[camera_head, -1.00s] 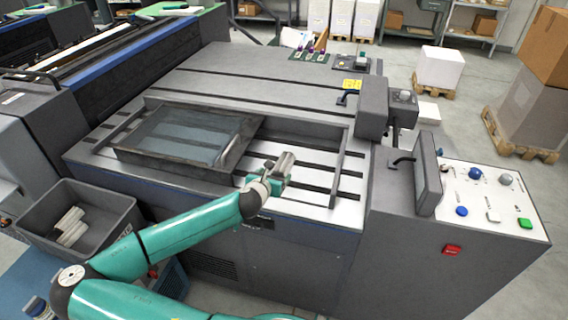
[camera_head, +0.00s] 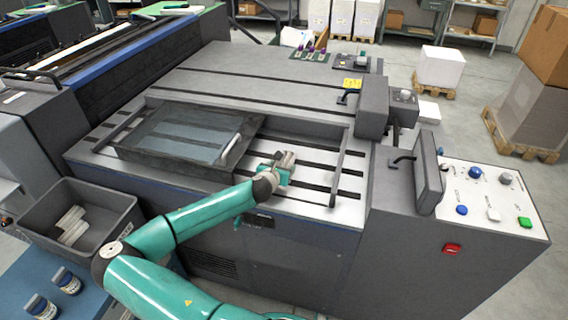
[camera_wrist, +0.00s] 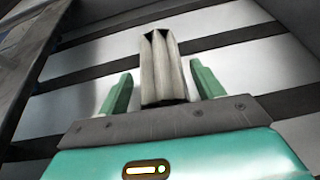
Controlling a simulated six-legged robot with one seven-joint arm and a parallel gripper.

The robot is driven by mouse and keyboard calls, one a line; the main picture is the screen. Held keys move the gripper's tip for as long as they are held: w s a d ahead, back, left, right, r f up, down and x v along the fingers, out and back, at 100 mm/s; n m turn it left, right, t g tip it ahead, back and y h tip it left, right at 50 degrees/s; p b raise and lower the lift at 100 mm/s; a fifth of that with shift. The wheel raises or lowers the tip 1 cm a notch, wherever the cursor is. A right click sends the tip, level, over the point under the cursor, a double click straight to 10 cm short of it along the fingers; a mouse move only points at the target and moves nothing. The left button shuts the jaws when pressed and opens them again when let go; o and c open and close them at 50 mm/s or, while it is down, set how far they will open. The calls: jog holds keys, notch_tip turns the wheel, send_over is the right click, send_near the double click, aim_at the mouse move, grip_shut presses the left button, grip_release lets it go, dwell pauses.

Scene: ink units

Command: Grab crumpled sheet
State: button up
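The crumpled sheet, a pale grey folded piece (camera_head: 284,158), lies on the slotted metal bed of the machine, right of a dark shallow tray. It also shows in the wrist view as an upright-looking grey-white piece (camera_wrist: 160,66) with dark creases at its top. My gripper (camera_head: 277,168) is at its near side. In the wrist view my gripper (camera_wrist: 163,88) is open, with one green finger on each side of the sheet. A gap shows between the sheet and each finger. The sheet's lower end is hidden behind the gripper's grey body.
The dark tray (camera_head: 140,156) sits on the bed to the left. A raised bar (camera_head: 340,165) borders the bed on the right, with a control panel (camera_head: 490,180) beyond. A grey bin (camera_head: 118,212) with pale rolled pieces (camera_head: 72,226) stands front left. Two jars stand on a blue surface (camera_head: 85,300).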

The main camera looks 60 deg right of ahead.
jog(key=c, duration=0.7)
jog(key=shift+r, duration=0.1)
